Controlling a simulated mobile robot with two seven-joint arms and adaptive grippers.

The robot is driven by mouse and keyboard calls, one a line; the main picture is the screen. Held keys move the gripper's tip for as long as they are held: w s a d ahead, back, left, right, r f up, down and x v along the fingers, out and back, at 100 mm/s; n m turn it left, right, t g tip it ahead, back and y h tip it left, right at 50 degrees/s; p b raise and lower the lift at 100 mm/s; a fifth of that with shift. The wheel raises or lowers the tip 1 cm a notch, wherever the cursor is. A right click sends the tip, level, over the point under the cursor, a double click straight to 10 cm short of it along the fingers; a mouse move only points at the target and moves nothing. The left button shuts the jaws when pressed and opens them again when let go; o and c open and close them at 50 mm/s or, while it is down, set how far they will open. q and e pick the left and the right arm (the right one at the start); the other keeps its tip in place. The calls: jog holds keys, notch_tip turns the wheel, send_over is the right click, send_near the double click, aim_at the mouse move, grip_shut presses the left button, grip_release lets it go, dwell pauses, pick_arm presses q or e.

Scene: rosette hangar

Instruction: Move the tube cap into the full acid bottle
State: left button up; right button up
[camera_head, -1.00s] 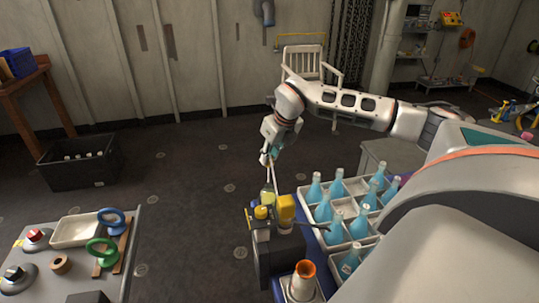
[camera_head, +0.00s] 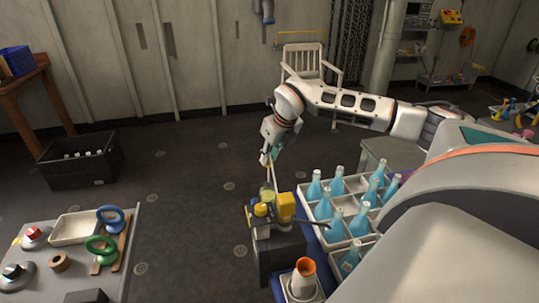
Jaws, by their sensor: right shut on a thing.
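My right gripper (camera_head: 267,159) is at the centre of the head view, pointing down. It is shut on a thin pale stem-like thing (camera_head: 272,178), whose lower end reaches a small yellow-green piece beside the yellow blocks. I cannot tell which part is the tube cap. Several blue acid bottles (camera_head: 337,228) with pale tops stand upright in a white divided crate (camera_head: 302,190) to the right of the gripper. I cannot tell from here which one is the full acid bottle. My left gripper is out of view.
Yellow blocks (camera_head: 286,206) sit on a dark box (camera_head: 278,246) below the gripper. A white holder with an orange-rimmed funnel (camera_head: 304,268) stands in front of the crate. A grey bench (camera_head: 120,275) with rings and knobs is at left. Open floor lies between.

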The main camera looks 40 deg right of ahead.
aim_at(271, 163)
jog(key=shift+f, duration=0.1)
dwell(0.3)
jog(key=shift+f+b, duration=1.1)
jog(key=shift+f, duration=0.75)
jog(key=shift+f, duration=0.1)
jog(key=shift+f, duration=0.1)
jog(key=shift+f+b, duration=1.3)
jog(key=shift+f, duration=0.8)
jog(key=o, duration=1.4)
jog(key=shift+c, duration=0.2)
jog(key=shift+r, duration=0.1)
